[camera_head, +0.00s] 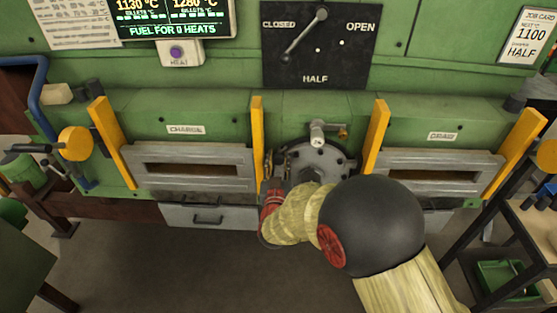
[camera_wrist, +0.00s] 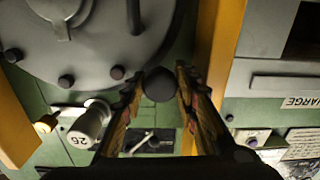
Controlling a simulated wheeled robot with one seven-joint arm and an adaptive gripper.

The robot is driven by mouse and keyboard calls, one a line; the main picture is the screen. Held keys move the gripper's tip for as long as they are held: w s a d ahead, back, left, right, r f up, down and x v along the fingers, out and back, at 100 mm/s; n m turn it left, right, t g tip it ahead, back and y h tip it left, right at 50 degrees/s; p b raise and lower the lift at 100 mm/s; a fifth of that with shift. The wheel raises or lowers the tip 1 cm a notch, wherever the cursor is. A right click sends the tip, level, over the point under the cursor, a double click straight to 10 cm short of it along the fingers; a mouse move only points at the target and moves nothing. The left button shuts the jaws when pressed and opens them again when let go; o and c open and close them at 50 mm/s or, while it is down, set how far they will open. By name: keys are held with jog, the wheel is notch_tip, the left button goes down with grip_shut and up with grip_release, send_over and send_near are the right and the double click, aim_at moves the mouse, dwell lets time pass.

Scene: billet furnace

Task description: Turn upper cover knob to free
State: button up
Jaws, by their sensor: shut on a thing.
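A grey round cover (camera_head: 322,158) with bolts around its rim sits in the middle of the green furnace front. It also shows at the upper left of the wrist view (camera_wrist: 60,45). A dark round knob (camera_wrist: 161,84) is beside the cover's rim in the wrist view. My gripper (camera_wrist: 162,82) is shut on this knob, with a finger on each side of it. In the head view my gripper (camera_head: 270,168) is at the left edge of the cover. My arm hides the cover's lower part, and the knob is hard to make out there.
A grey numbered cylinder (camera_head: 317,132) juts out above the cover. Yellow posts (camera_head: 258,125) (camera_head: 376,135) stand at either side. Charge (camera_head: 185,152) and draw (camera_head: 440,158) doors flank them. A lever board (camera_head: 350,50) is above. A dark rack stands at the right.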

jog(key=shift+n, duration=0.3)
jog(key=o, duration=1.1)
jog(key=shift+o, duration=0.4)
